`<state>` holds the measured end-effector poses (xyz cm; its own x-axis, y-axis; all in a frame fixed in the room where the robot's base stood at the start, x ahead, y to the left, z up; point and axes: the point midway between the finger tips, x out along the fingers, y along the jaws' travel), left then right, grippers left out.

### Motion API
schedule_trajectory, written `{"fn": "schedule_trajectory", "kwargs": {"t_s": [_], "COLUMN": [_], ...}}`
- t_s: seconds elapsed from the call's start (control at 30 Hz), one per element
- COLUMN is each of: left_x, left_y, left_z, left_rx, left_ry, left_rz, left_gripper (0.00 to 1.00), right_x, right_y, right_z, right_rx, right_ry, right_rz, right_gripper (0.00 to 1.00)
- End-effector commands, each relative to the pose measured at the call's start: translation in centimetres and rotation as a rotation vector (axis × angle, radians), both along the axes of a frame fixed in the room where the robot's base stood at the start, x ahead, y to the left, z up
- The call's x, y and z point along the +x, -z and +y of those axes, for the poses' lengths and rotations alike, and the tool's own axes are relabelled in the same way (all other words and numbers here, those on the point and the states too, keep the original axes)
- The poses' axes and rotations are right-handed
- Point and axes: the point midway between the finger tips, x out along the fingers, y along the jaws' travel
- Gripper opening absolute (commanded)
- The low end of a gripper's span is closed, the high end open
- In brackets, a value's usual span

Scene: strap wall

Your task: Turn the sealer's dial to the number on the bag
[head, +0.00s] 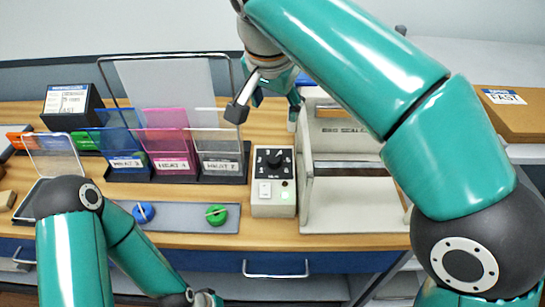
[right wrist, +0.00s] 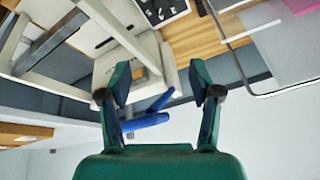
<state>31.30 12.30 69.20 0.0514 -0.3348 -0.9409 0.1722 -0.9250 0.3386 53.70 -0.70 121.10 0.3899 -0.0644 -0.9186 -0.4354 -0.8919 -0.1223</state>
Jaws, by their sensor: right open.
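The sealer (head: 345,205) is a pale machine right of centre in the head view. Its control box (head: 259,208) carries a black dial (head: 274,160) with white marks, too small to read surely. Blue, pink and clear bags stand in a rack: the blue bag (head: 122,142), the pink bag (head: 168,130) and the clear bag (head: 216,140) have white labels, hard to read. My right gripper (head: 268,100) is open and empty, above and behind the control box, apart from the dial. It is also open in the right wrist view (right wrist: 163,88). My left gripper (head: 205,299) is barely visible at the bottom edge.
A wire frame (head: 103,80) rises behind the bags. A grey strip (head: 178,222) with blue (head: 144,212) and green (head: 216,215) knobs lies in front. A black box (head: 72,107) stands at left, a cardboard box (head: 520,120) at right. Blue bars (right wrist: 148,121) show near the right fingers.

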Motion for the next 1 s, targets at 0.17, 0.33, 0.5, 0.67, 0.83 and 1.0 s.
{"fn": "schedule_trajectory", "kwargs": {"t_s": [0.17, 0.33, 0.5, 0.67, 0.83, 1.0], "left_x": [-0.1, -0.1, -0.1, -0.1, -0.1, -0.1], "left_y": [3.1, 4.9, 5.5, 5.8, 6.4, 6.8], "left_z": [0.0, 0.0, 0.0, 0.0, 0.0, 0.0], "left_rx": [0.0, 0.0, 0.0, 0.0, 0.0, 0.0], "left_ry": [0.0, 0.0, 0.0, 0.0, 0.0, 0.0], "left_rz": [0.001, 0.001, 0.001, 0.0, 0.0, 0.0], "left_gripper": [0.0, 0.0, 0.0, 0.0, 0.0, 0.0], "right_x": [-0.1, -0.1, 0.1, 0.8, 2.0, 3.4], "right_y": [3.0, 4.9, 5.8, 7.3, 10.3, 13.8], "right_z": [1.0, 1.4, 1.6, 1.5, 1.3, 1.2], "right_rx": [0.001, 0.0, 0.0, -0.001, -0.002, -0.002], "right_ry": [-0.02, -0.029, -0.034, -0.035, -0.035, -0.036], "right_rz": [-0.001, 0.0, 0.0, 0.003, 0.004, 0.004], "right_gripper": [0.63, 0.63, 0.63, 0.63, 0.63, 0.63]}}
